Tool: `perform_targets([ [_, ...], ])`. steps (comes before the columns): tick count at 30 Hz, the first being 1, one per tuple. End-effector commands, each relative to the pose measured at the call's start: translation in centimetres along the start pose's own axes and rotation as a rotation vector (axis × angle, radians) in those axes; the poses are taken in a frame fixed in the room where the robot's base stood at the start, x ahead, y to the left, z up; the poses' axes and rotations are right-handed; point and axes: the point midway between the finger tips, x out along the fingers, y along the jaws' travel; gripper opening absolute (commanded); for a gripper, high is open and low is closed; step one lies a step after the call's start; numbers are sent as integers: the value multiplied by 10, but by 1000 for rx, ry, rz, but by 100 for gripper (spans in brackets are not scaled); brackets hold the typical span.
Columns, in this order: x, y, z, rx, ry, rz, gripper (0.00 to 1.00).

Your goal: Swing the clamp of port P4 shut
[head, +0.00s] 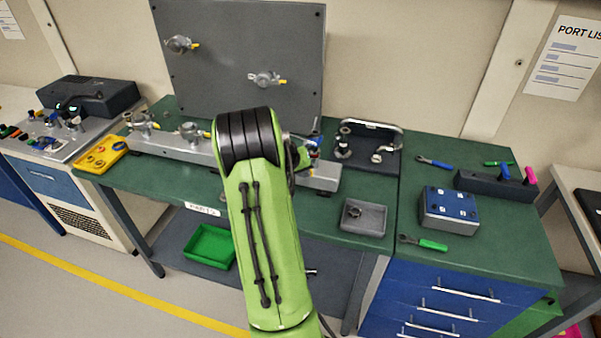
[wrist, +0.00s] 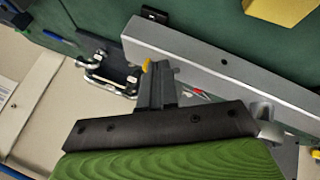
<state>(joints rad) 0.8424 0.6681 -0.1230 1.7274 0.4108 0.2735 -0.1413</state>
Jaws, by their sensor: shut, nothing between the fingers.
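My gripper (wrist: 158,72) is shut and empty in the wrist view, its fingers pointing up the picture beside the grey rail. A small yellow tip shows right at the fingers; I cannot tell whether they touch it. In the head view my green arm hides most of the gripper and the rail's middle. The long grey rail (head: 165,147) carries a left port clamp (head: 141,122) and a second port clamp (head: 191,131). The upright grey panel (head: 225,30) bears two more ports with yellow-tipped clamps, upper left (head: 180,44) and lower right (head: 265,79). No P4 label is readable.
A dark tray with metal fittings (head: 383,155) stands right of the rail. A grey bin (head: 375,221), a blue-topped box (head: 450,211) and loose tools are further right. A yellow tray (head: 101,155) is at left, a green bin (head: 209,246) on the lower shelf.

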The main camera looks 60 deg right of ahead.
Motion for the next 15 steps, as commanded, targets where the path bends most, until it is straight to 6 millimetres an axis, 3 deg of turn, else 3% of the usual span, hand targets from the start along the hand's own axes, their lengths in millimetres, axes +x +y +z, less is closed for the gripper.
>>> perform_targets([
  [15, 25, 46, 6, -320, 174, -171, 0],
])
